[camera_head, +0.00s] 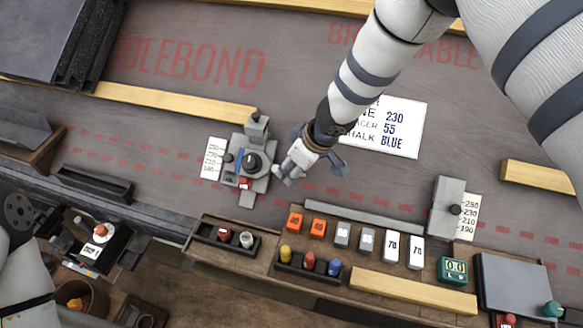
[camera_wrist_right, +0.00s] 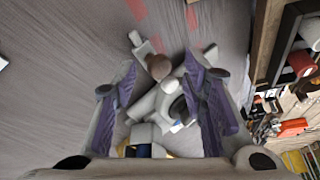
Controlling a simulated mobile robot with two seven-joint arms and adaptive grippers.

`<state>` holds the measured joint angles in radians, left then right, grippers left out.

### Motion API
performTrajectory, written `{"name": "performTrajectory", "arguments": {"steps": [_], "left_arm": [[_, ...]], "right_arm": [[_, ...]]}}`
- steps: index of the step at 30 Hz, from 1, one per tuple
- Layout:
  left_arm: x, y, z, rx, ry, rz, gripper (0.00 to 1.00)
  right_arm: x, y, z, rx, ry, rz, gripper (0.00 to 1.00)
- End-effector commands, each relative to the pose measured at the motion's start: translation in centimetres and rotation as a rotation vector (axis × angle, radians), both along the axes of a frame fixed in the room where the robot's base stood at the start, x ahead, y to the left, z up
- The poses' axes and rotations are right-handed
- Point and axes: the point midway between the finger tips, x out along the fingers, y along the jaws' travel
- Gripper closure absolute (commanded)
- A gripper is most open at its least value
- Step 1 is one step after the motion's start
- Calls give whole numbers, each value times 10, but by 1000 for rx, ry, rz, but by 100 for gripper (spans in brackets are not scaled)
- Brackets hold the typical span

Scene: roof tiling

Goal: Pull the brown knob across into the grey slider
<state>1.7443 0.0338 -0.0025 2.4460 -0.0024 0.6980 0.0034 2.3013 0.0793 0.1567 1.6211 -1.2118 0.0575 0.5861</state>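A grey device (camera_head: 262,184) stands on the dark bench left of centre. A small brown knob (camera_head: 228,158) sits on its left side; the right wrist view shows a brown knob (camera_wrist_right: 158,67) beyond the fingertips, among grey blocks and a round dark-ringed part. I cannot tell which grey part of this device is a slider. Another grey block (camera_head: 448,190) with a dark knob (camera_head: 456,210) stands farther right. My right gripper (camera_head: 288,171) is just right of the left device, fingers apart around empty space in the wrist view. My left gripper is out of view.
A dark tray (camera_head: 208,239) with red and white pieces and a wooden rack of coloured blocks (camera_head: 318,222) lie below the device. A white card (camera_head: 405,125) lies behind my right gripper. Wooden strips (camera_head: 170,98) edge the bench.

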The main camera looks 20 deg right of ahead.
Motion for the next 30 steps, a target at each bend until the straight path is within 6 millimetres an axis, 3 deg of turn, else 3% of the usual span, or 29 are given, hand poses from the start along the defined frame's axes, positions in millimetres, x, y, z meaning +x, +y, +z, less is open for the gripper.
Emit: {"name": "performTrajectory", "arguments": {"steps": [3,11,16,17,26,30], "left_arm": [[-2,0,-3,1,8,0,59],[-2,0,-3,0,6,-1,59],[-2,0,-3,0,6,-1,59],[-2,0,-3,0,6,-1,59],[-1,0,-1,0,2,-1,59],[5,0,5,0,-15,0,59]], "right_arm": [[3,2,-11,0,1,0,61],[5,3,-11,0,-2,0,61],[4,3,-11,0,-2,0,97],[4,3,-11,0,-2,0,100],[3,0,-10,0,-2,0,100],[-4,-10,-7,0,-4,-2,100]]}}
